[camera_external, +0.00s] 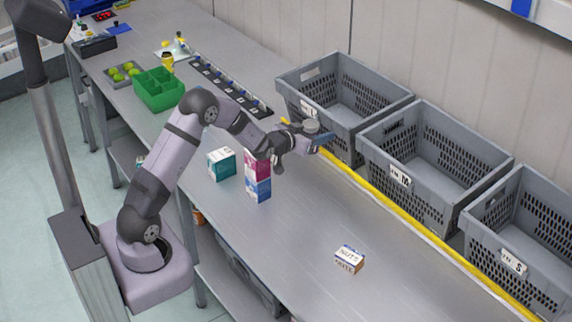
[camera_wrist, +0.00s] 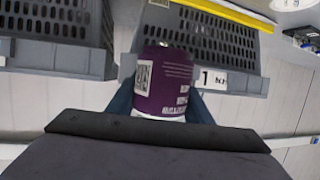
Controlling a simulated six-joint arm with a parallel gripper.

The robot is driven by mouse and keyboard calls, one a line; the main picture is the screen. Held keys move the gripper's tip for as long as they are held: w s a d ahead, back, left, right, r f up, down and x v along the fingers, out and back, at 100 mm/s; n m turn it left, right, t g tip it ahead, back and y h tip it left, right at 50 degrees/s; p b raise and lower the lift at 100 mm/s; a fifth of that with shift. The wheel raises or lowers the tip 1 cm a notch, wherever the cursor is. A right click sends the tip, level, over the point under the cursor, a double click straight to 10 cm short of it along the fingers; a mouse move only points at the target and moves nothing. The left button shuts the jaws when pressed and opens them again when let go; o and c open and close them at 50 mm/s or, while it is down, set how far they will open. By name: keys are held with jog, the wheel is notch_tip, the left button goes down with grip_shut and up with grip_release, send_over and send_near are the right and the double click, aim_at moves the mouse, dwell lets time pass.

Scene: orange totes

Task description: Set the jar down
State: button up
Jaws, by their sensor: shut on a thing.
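The jar (camera_wrist: 165,82) is purple with a white code label and printed text, seen close up in the wrist view. My gripper (camera_external: 313,138) has its blue fingers on either side of the jar and is shut on it. In the external view, a round grey top of the jar (camera_external: 311,126) shows at my gripper, above the bench and in front of the far-left grey tote (camera_external: 345,122). Most of the jar's body is hidden there by my gripper. I cannot tell its exact height above the bench.
Grey totes stand in a row behind a yellow strip (camera_external: 400,204), including the M tote (camera_external: 440,200) and S tote (camera_external: 515,292). A teal box (camera_external: 221,164), a magenta box (camera_external: 257,165) on a blue box (camera_external: 258,190), and a nuts box (camera_external: 349,259) stand on the bench.

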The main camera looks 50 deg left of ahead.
jog(key=shift+r, duration=0.65)
